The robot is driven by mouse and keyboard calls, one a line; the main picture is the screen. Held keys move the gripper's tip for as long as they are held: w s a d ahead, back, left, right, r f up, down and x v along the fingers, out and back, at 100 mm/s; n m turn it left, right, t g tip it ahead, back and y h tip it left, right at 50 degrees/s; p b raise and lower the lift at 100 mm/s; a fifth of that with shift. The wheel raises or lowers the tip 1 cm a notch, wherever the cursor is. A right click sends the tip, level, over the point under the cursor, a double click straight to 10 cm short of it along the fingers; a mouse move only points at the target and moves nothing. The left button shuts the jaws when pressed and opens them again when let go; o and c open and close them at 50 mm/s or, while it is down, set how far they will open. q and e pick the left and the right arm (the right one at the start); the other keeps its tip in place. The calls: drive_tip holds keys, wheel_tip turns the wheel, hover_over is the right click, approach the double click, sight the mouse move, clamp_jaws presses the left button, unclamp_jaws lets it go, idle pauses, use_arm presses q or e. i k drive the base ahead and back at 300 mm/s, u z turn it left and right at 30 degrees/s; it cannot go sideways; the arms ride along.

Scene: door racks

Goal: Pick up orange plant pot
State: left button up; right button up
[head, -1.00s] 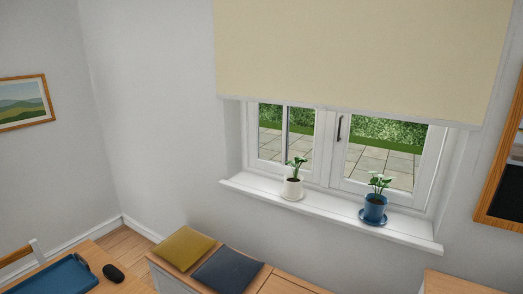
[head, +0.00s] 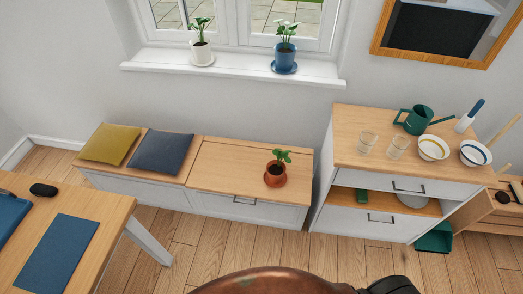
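The orange plant pot (head: 274,176) holds a small green plant and stands upright on an orange saucer. It is on the right part of the wooden top of the low bench (head: 222,172), below the window. Neither of my grippers shows in the head view, and nothing touches the pot.
A yellow cushion (head: 110,144) and a dark blue cushion (head: 161,152) lie on the bench's left. A white pot (head: 201,53) and a blue pot (head: 285,56) stand on the sill. The cabinet (head: 345,148) at right bears a green watering can (head: 415,119), glasses and bowls. A table (head: 105,215) is at left.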

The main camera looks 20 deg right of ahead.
sight(276, 173)
drive_tip(key=u, duration=0.4)
drive_tip(key=i, duration=0.6)
drive_tip(key=u, duration=0.3)
